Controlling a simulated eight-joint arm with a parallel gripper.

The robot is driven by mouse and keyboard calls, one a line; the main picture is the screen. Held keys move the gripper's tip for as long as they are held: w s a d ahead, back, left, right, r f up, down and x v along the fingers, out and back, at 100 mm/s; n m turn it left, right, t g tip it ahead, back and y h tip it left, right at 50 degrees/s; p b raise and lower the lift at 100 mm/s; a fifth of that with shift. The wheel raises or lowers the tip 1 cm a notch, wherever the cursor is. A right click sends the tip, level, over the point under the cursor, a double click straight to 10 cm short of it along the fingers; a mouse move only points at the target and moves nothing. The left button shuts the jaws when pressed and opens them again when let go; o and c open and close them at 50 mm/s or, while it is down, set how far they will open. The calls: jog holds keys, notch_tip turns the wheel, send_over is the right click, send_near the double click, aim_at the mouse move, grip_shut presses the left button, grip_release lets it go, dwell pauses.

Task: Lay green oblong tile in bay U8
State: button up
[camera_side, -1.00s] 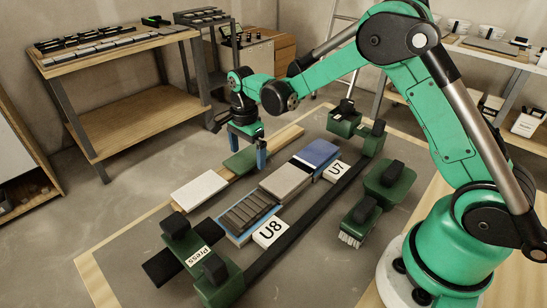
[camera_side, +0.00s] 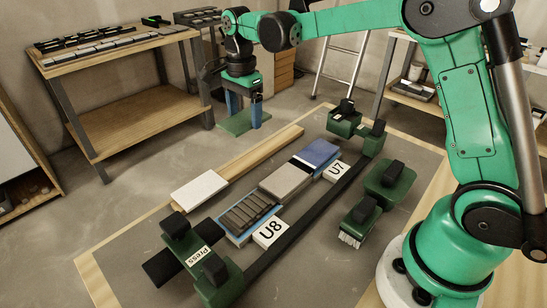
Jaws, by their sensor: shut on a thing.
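The green oblong tile (camera_side: 236,124) is held flat in my gripper (camera_side: 243,112), whose blue fingers are shut on it. It is up in the air, seen beyond the far edge of the work board. Bay U8 is marked by a white label (camera_side: 270,232) at the front of the board. Beside that label is a bed of dark ridged adhesive (camera_side: 247,212) on a blue base, with no tile on it. Bay U7 has its own label (camera_side: 336,170) beside a blue tile (camera_side: 318,154). A grey tile (camera_side: 286,181) lies between the two.
A white tile (camera_side: 199,188) lies on the wooden strip (camera_side: 262,152) behind the bays. The green press (camera_side: 199,257) stands at the left end. Green tools with black handles (camera_side: 390,181) stand at right. A dark rail (camera_side: 305,221) runs along the front.

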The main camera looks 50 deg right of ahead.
notch_tip(320, 180, up, 9)
send_over(248, 209)
notch_tip(248, 209, down, 9)
jog(key=shift+f, duration=3.95)
jog(key=shift+f, duration=0.55)
jog(key=o, duration=0.8)
jog(key=shift+r, duration=4)
